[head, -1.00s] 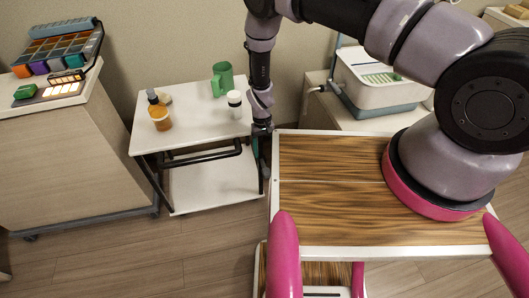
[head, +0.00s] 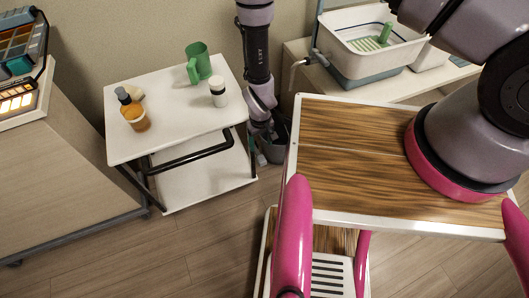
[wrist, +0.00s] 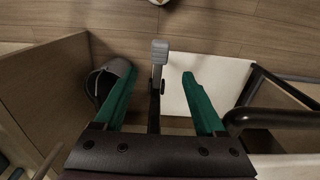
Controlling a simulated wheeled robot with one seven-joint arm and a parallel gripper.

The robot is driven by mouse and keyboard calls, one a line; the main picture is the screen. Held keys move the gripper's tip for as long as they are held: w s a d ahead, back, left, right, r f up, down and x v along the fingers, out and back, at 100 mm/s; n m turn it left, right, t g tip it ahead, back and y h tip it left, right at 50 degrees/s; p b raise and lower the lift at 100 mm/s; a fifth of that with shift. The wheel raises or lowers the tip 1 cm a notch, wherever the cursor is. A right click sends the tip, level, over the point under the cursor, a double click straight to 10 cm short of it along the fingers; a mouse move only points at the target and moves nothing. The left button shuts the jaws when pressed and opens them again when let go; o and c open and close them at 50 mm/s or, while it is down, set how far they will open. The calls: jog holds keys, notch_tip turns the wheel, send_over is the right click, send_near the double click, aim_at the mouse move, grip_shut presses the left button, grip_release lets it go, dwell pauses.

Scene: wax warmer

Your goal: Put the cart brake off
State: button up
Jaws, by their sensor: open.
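The white cart (head: 172,143) stands left of centre in the head view, with a black bar handle (head: 195,155) at its side. In the wrist view its white panel (wrist: 205,75) and black tubing (wrist: 285,115) show at the right. A grey pad (wrist: 160,50) on a dark stem stands upright beside the cart and looks like the brake lever. My gripper (wrist: 160,80) is open, its green fingers either side of the stem with gaps on both sides. In the head view my gripper (head: 262,140) hangs low by the cart's right edge; the brake is not clear there.
An amber bottle (head: 135,115), green mug (head: 198,63) and white jar (head: 218,91) stand on the cart top. A grey bin (wrist: 112,78) is close left of my gripper. A counter with a basin (head: 370,45) is at the back right. Floor in front of the cart is clear.

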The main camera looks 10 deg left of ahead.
aim_at(261, 158)
notch_tip(261, 158, down, 10)
jog(key=shift+r, duration=0.15)
dwell(0.3)
grip_shut()
dwell(1.3)
